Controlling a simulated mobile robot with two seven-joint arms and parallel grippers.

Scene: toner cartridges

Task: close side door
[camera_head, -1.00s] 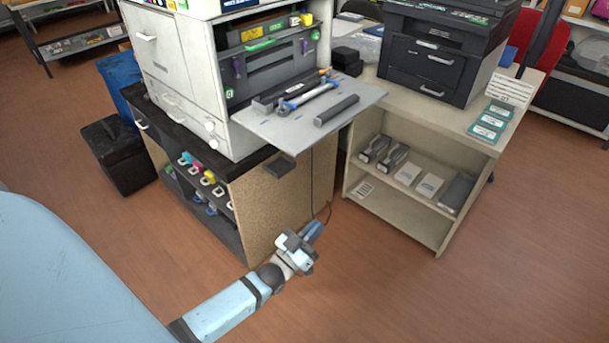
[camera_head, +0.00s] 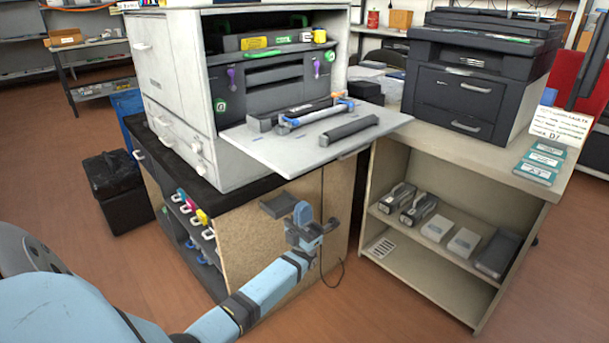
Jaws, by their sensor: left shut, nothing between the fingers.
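The side door (camera_head: 275,153) of the large white printer (camera_head: 178,75) is folded down and lies open, roughly level, with rollers and dark bars on its inner face. The printer's dark interior shows behind it. My left gripper (camera_head: 312,235) is below the door, in front of the wooden cabinet side, near a small dark handle-like block (camera_head: 278,205). It is shut and apart from the door. My right gripper is not in view.
The white printer stands on a wooden cabinet (camera_head: 245,250) with colored toner in its open side. A beige shelf unit (camera_head: 425,262) with a black printer (camera_head: 470,85) stands at the right, close to the door's edge. The floor in front is clear.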

